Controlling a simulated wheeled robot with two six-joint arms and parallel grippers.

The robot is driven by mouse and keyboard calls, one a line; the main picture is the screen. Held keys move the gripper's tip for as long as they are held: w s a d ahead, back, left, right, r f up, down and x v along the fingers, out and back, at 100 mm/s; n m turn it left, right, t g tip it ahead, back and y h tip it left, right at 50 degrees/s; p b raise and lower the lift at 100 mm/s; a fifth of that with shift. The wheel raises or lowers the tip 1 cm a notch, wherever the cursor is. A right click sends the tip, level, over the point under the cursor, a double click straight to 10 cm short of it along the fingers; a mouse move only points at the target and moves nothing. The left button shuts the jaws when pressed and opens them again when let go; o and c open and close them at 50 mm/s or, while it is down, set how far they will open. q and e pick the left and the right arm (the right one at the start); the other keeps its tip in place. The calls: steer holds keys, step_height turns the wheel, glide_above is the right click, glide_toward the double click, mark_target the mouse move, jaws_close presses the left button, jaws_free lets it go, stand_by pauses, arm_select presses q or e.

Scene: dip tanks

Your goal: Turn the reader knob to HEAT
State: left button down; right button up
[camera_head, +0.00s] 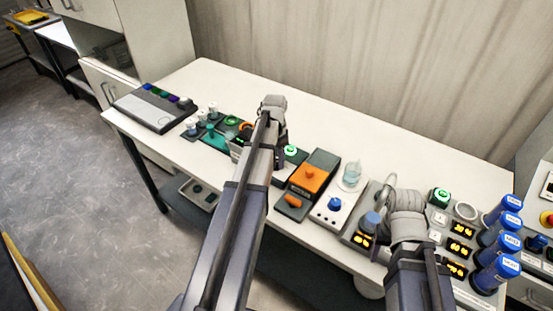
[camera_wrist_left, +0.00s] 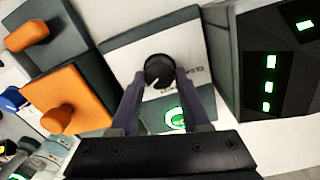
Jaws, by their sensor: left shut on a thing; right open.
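The reader knob (camera_wrist_left: 158,70) is a round black knob with a pale mark, on a dark device with a white panel (camera_wrist_left: 195,72). My left gripper (camera_wrist_left: 158,82) is shut on it, one finger on each side, in the left wrist view. The panel lettering is too small to read, so I cannot tell which setting the mark points to. A green-lit ring (camera_wrist_left: 174,117) shows between the fingers; in the head view, a green light (camera_head: 291,150) shows beside my left wrist, which hides the knob. My right wrist (camera_head: 405,215) is over the right devices; its fingertips are hard to make out.
An orange-topped device (camera_head: 312,172) and a white box with a blue knob (camera_head: 335,205) stand close to the right. Several blue-capped tubes (camera_head: 497,270) stand at the far right. A keypad (camera_head: 155,107) lies at the left end. The back of the table (camera_head: 345,130) is clear.

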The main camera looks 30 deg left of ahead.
arm_select(q)
steer(key=n, duration=0.6)
steer(key=shift+a, duration=0.1)
steer(key=n, duration=0.5)
stand_by(0.3)
steer(key=shift+n, duration=0.5)
steer(key=shift+c, duration=1.9)
jaws_free()
steer(key=shift+r, duration=0.1)
arm_select(e)
steer(key=shift+r, duration=0.1)
